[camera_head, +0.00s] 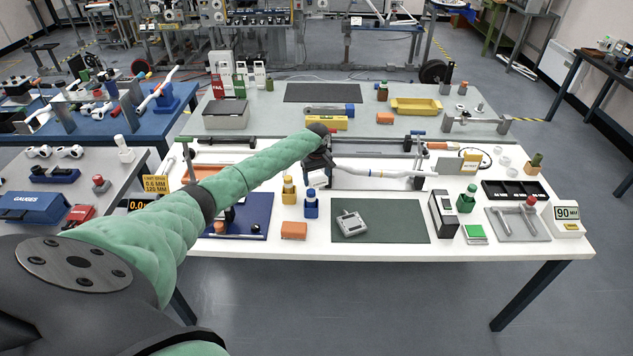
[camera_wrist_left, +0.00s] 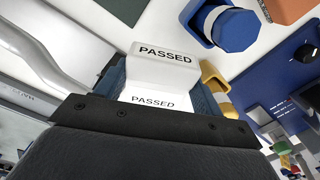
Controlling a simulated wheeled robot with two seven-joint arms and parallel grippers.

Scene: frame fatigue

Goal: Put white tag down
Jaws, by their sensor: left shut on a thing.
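The white tag (camera_wrist_left: 165,68) is a folded card printed PASSED on two faces. It shows close up in the left wrist view, between the dark fingers of my left gripper (camera_wrist_left: 158,85). In the head view my left gripper (camera_head: 318,162) is over the middle of the white table (camera_head: 375,210), at the left end of a pale bent tube (camera_head: 375,172). It is shut on the tag, and the arm partly hides that spot. I cannot tell how high the tag is above the table. My right gripper is not in view.
A yellow bottle (camera_head: 289,190) and a blue bottle (camera_head: 311,204) stand just in front of the gripper. A dark green mat (camera_head: 400,222) carries a grey device (camera_head: 350,223).

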